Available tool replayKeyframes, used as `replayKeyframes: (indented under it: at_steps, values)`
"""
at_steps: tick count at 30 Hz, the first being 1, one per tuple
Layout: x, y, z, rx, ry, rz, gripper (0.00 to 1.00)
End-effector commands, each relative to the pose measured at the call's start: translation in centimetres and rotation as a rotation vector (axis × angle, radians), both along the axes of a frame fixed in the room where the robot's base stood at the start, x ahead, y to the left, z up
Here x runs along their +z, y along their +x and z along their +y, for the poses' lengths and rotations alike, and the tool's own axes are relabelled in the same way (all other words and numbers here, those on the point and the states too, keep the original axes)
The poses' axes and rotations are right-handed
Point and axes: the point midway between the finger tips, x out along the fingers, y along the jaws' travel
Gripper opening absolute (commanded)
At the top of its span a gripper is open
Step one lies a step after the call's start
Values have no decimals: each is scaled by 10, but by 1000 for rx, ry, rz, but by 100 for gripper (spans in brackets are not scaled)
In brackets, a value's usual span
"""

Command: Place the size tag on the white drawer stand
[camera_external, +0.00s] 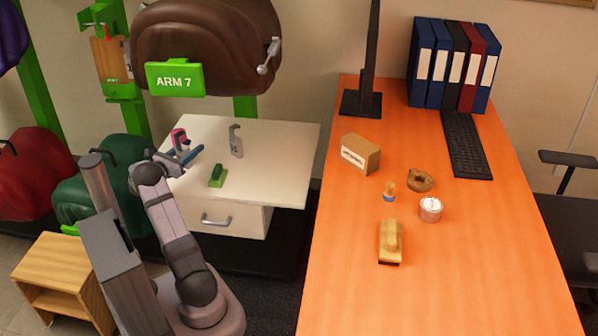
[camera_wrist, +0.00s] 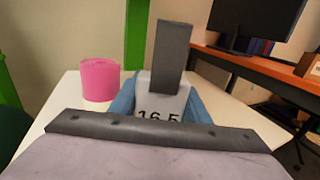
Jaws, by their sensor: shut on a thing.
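The size tag (camera_wrist: 160,109), pale with black "16.5" figures, is between the blue fingers of my gripper (camera_wrist: 162,100) in the wrist view. My gripper (camera_external: 188,156) is shut on it over the left part of the white drawer stand (camera_external: 275,165) in the external view. A dark grey upright bar (camera_wrist: 173,60) rises at the tag's far side; I cannot tell whether it belongs to the tag. The tag's lower part is hidden by the gripper body. I cannot tell whether the tag touches the stand top.
A pink roll (camera_wrist: 100,79) stands left of the tag. A grey hooked piece (camera_external: 236,141) and a green block (camera_external: 218,175) are on the stand. A brown saddle (camera_external: 205,45) with an "ARM 7" sign (camera_external: 175,79) hangs behind. The orange desk (camera_external: 450,270) is right. The stand's right side is clear.

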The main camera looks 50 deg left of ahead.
Motion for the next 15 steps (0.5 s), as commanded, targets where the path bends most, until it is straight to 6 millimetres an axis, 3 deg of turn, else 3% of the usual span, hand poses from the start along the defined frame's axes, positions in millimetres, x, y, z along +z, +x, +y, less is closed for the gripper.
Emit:
replayKeyframes:
  at_steps: [1, 6, 15]
  values:
    - [-12, 0, 0, 0, -3, 0, 19]
    - [-34, 0, 0, -1, 0, 0, 19]
    - [-42, 0, 0, -1, 1, -1, 19]
